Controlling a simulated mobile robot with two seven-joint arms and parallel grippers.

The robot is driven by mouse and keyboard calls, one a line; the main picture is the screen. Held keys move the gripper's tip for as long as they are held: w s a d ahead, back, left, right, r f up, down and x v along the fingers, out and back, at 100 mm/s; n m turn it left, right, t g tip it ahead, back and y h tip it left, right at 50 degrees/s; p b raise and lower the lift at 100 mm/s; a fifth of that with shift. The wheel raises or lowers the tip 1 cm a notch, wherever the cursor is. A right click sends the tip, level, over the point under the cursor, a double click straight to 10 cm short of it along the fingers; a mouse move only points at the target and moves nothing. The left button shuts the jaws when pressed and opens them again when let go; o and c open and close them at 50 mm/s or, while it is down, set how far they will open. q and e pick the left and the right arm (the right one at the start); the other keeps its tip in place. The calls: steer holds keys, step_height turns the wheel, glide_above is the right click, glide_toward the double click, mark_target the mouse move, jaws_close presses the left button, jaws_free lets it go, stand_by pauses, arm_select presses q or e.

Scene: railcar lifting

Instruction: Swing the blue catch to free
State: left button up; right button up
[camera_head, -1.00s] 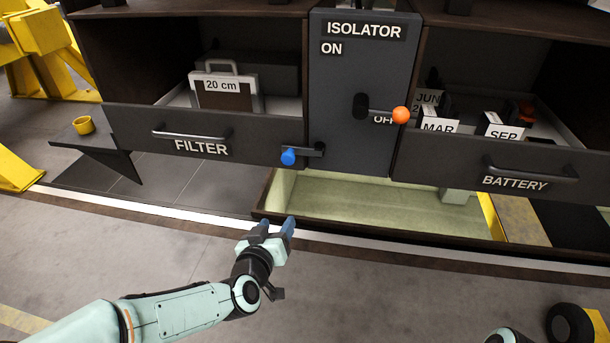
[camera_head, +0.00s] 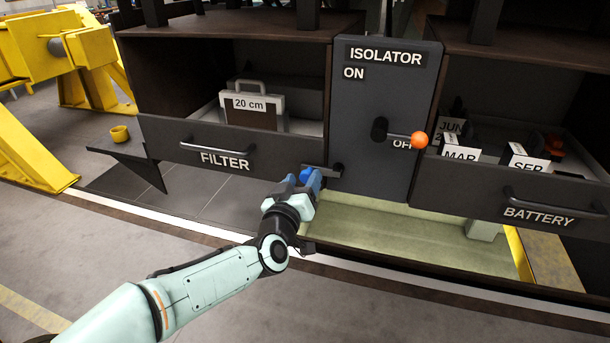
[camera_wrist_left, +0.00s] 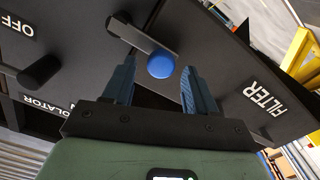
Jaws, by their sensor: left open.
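The blue catch has a round blue knob (camera_wrist_left: 161,64) on a dark bar (camera_wrist_left: 140,37). The bar lies across the gap between the FILTER drawer (camera_head: 180,148) and the isolator panel (camera_head: 365,185). My left gripper (camera_head: 309,180) is at the knob in the head view and partly hides it. In the left wrist view my left gripper (camera_wrist_left: 155,78) is open, with the knob between its blue fingertips and a gap on each side. My right gripper is out of view.
The isolator lever with its orange ball (camera_head: 419,140) points right at OFF. The BATTERY drawer (camera_head: 490,190) is to the right. A small shelf with a yellow cup (camera_head: 119,134) is at the left. A pale tray floor (camera_head: 400,235) lies below.

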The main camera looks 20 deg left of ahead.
arm_select(q)
steer(key=shift+w, duration=1.25)
jaws_close()
